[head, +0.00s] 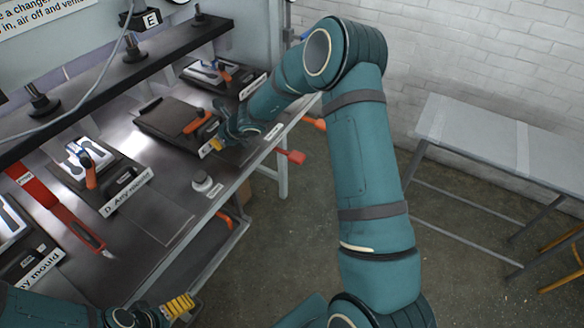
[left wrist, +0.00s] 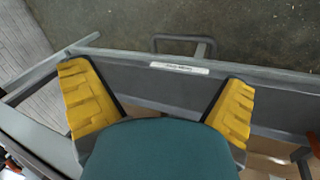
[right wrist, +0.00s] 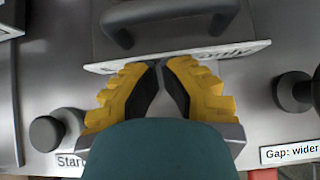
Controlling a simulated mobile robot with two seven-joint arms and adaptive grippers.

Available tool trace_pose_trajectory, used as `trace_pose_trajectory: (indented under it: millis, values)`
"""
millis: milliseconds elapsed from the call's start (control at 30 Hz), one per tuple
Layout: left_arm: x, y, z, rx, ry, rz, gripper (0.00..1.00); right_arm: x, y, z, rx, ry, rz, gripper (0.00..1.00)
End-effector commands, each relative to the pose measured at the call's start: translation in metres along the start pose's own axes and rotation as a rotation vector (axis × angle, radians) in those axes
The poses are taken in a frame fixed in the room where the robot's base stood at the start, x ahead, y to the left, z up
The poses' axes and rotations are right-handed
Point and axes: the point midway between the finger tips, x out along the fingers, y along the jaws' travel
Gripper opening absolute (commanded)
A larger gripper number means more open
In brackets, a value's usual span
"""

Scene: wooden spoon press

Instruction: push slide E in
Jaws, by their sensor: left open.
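Slide E (head: 165,120) is a dark flat plate on the bench with an orange-handled part on top, between slide D (head: 115,185) and another slide at the far right. Its front handle (right wrist: 170,28) and white label strip (right wrist: 185,57) show in the right wrist view; most of the label is hidden.
The far-right slide (head: 210,72) holds a pale mould. A round knob (head: 201,182) stands on the bench front; knobs labelled "Start" (right wrist: 45,132) and "Gap: wider" (right wrist: 292,92) flank the right gripper. An orange-red part (head: 290,156) juts from the bench front. A grey table (head: 480,130) stands at right.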

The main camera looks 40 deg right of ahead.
Motion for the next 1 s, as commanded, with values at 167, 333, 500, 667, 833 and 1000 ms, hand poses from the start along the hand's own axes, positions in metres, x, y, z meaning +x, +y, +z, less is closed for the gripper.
trace_pose_trajectory:
  millis: [167,333,500,667,833,1000]
  values:
    - [-0.026,0.010,-0.006,-0.004,0.009,-0.001,1.00,0.016,0.001,0.025,0.000,-0.003,0.003,0.00]
    - [-0.050,0.018,-0.014,-0.009,0.025,-0.001,1.00,0.031,0.000,0.041,0.000,-0.002,0.002,0.00]
    - [-0.068,0.025,-0.021,-0.014,0.041,-0.002,1.00,0.043,0.001,0.051,0.001,-0.003,0.001,0.00]
    - [-0.077,0.028,-0.025,-0.017,0.049,-0.002,1.00,0.051,0.001,0.055,0.001,-0.003,0.001,0.00]
    - [-0.080,0.029,-0.026,-0.018,0.053,-0.002,1.00,0.055,0.001,0.056,0.002,-0.003,0.000,0.00]
    - [-0.080,0.029,-0.026,-0.018,0.053,-0.002,1.00,0.056,0.001,0.056,0.002,-0.003,0.000,0.00]
